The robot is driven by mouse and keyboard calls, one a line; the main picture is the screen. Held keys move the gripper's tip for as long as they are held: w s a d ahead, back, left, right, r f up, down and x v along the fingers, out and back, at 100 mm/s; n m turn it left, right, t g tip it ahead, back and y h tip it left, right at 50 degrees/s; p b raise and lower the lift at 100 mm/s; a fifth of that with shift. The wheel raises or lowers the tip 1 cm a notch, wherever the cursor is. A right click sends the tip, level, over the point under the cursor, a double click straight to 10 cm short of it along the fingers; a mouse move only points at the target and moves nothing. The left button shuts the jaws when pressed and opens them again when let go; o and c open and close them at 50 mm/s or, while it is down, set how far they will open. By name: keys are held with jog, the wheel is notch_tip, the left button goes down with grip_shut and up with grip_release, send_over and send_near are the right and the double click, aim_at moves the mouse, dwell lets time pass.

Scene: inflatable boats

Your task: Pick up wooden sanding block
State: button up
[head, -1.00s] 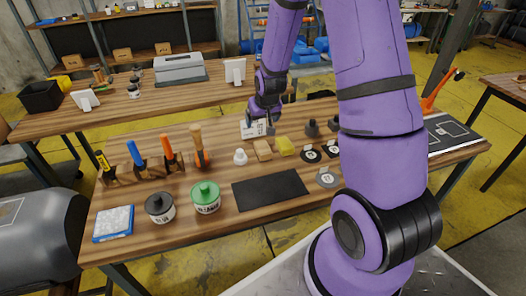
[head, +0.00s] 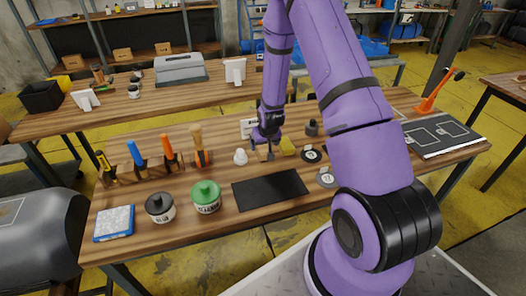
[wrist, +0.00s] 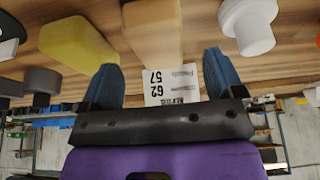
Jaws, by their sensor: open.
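The wooden sanding block (head: 262,155) is a tan block on the workbench, between a white knob-shaped item (head: 240,157) and a yellow block (head: 287,147). My gripper (head: 268,142) is just above and behind it and hides part of it. In the wrist view the sanding block (wrist: 152,28) lies ahead of the gap between the two blue fingertips of my gripper (wrist: 160,70). The fingers are open and empty, and the block appears to be outside them. The yellow block (wrist: 68,40) and the white item (wrist: 247,28) flank it.
A white printed card (head: 248,127) stands behind the block. A rack of handled tools (head: 150,172), a green-lidded can (head: 206,197), a dark can (head: 160,208) and a black mat (head: 270,189) share the bench. Dark round items (head: 311,154) lie to the right.

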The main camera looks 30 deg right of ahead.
aim_at(263, 147)
jog(key=shift+x, duration=2.55)
jog(key=shift+d, duration=0.1)
jog(key=c, duration=1.1)
